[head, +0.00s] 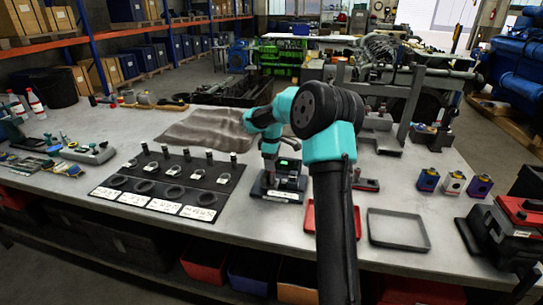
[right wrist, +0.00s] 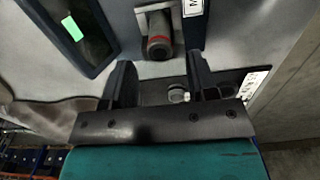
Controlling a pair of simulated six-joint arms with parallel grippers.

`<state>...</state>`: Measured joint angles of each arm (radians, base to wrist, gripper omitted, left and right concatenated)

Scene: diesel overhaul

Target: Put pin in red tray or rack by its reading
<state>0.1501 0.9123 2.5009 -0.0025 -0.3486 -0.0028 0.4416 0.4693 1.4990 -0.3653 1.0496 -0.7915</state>
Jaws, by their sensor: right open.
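My right gripper (head: 269,168) is over the bench at the gauge (head: 289,183), which has a lit green display. In the right wrist view the jaws (right wrist: 160,75) are open. A dark cylinder with a red band (right wrist: 158,46), which looks like the pin, sits in a grey holder just beyond and between the fingertips, not gripped. The gauge's green display (right wrist: 70,27) shows there too, its reading illegible. The red tray (head: 308,223) is partly hidden behind my right arm. A black rack (head: 112,196) holds several dark upright pins, metal pieces, rings and white labels. My left gripper is not in view.
A dark grey tray (head: 399,243) lies right of the red tray. Small coloured blocks (head: 453,185) and a red-black machine (head: 510,232) stand farther right. A crumpled brown cloth (head: 205,130) lies behind the rack. Tools and bottles (head: 36,104) are at the left.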

